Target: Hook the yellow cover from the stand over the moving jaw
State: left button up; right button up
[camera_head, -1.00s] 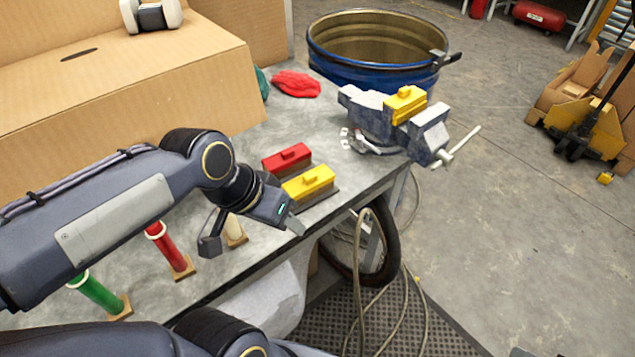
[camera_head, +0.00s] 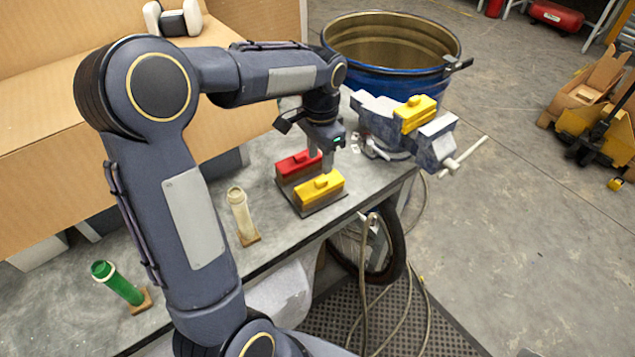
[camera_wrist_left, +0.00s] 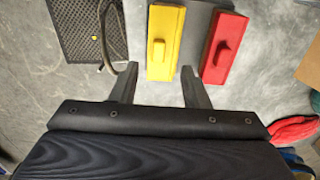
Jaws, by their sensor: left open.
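A yellow cover (camera_head: 320,188) with a raised grip sits on the stand (camera_head: 322,207), beside a red cover (camera_head: 297,163). My left gripper (camera_head: 320,157) is open and empty, above the stand near the red cover. In the left wrist view, the yellow cover (camera_wrist_left: 165,45) lies just beyond and between the open fingers (camera_wrist_left: 157,88); the red cover (camera_wrist_left: 223,48) is to its right. The vise (camera_head: 378,116) stands at the table's far corner. Another yellow cover (camera_head: 415,114) sits on it near the front jaw (camera_head: 436,142). My right gripper is out of view.
A blue drum (camera_head: 375,70) stands behind the vise. A large cardboard box (camera_head: 60,120) is at the back left. A hose (camera_head: 365,280) hangs below the table edge.

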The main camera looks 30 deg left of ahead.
aim_at(321, 180)
pick_arm(q)
notch_tip(321, 180, down, 7)
jog(key=shift+w+d+r+p, duration=0.1)
jog(key=shift+d+p, duration=0.05)
jog(key=shift+p, duration=0.4)
grip_shut()
